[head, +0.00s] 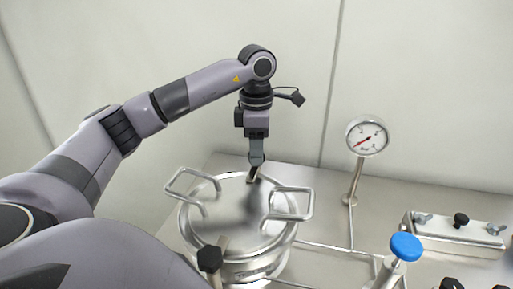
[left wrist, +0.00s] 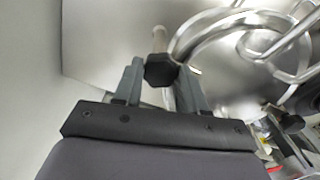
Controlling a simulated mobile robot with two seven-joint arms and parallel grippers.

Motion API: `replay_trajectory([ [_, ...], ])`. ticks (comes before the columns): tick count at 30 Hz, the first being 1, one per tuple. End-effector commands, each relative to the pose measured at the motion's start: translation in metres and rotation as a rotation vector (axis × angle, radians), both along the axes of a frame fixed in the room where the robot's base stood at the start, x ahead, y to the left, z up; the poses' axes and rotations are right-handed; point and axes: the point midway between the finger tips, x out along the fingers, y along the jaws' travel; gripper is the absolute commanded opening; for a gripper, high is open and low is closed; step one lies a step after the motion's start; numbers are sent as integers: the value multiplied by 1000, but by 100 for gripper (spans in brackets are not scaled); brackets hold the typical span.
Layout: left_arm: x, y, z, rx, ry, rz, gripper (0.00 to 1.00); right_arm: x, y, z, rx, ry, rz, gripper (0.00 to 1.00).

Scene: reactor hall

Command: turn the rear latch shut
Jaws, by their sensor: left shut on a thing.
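The steel vessel (head: 190,226) with a round lid (head: 222,205) and two loop handles stands on the bench. The rear latch (head: 253,176) is at the far rim of the lid, small and partly hidden by my left gripper (head: 257,160). In the left wrist view, the rear latch's black knob (left wrist: 160,71) sits between the fingers of my left gripper (left wrist: 160,82), which is shut on it. Its pale bar (left wrist: 158,40) points up the picture, beside the curved rim; I cannot tell whether it overlaps the lid. The front latch (head: 210,258) has a black knob at the near rim.
A pressure gauge (head: 367,136) stands on a post right of the vessel. A blue-knobbed valve (head: 406,247) is at the front right. A metal block with wing nuts (head: 458,232) lies at the right. Thin pipes cross the bench (head: 330,205). A pale wall stands close behind.

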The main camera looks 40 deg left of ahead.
Motion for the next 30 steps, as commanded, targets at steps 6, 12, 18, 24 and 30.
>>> replay_trajectory([
  [6,1,0,1,0,-4,-1,67,0,0,0,0,0,0,96],
  [12,0,0,1,0,-1,0,67,0,0,0,0,0,0,96],
  [18,1,0,13,-2,-6,0,67,0,0,-2,0,0,0,96],
  [24,1,0,49,-1,-8,-1,67,0,0,-4,0,0,0,96],
  [30,1,0,66,1,-5,-1,67,0,0,-1,0,0,0,96],
])
